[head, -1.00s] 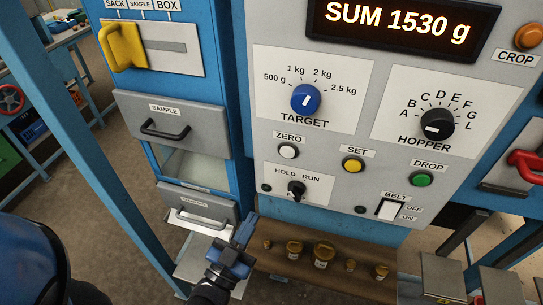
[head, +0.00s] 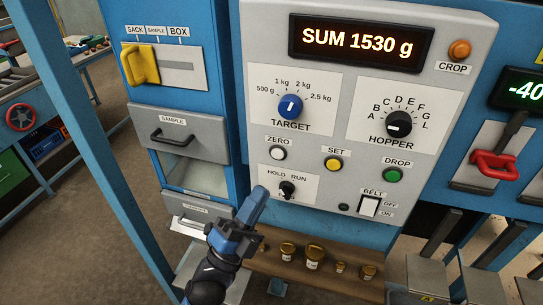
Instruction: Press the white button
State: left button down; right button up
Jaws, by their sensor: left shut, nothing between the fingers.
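The white button (head: 277,153) sits on the grey control panel (head: 335,200), under the label ZERO, left of the yellow SET button (head: 333,164). My left gripper (head: 258,196) is shut and empty, its tips pointing up at the panel's lower left. It is below and slightly left of the white button and apart from it in the picture. The tips appear just left of the HOLD/RUN knob (head: 286,188). My right gripper is not in view.
A display (head: 361,43) reads SUM 1530 g. The blue TARGET knob (head: 290,106), black HOPPER knob (head: 398,123), green DROP button (head: 392,175) and BELT switch (head: 369,206) share the panel. Brass weights (head: 313,258) stand on a shelf below. A blue post (head: 110,150) stands left.

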pick_arm(q)
jog(key=w+d, duration=0.2)
jog(key=w, duration=0.6)
jog(key=shift+w+d, duration=0.2)
jog(key=shift+d, duration=0.2)
dwell(0.3)
jog(key=shift+w+d+b, duration=0.25)
jog(key=shift+w+b, duration=0.1)
jog(key=shift+w, duration=0.4)
dwell(2.8)
jog(key=shift+s, duration=0.15)
jog(key=shift+s+a, duration=0.25)
jog(key=shift+s, duration=0.4)
dwell(0.3)
jog(key=shift+s+a+p, duration=0.15)
jog(key=shift+s+a, duration=0.1)
jog(key=shift+s, duration=0.55)
jog(key=shift+s+a+p, duration=0.15)
jog(key=shift+s+a, duration=0.1)
jog(key=shift+s, duration=0.5)
jog(key=shift+s+a+p, duration=0.15)
jog(key=shift+s+a, duration=0.1)
jog(key=shift+s, duration=0.55)
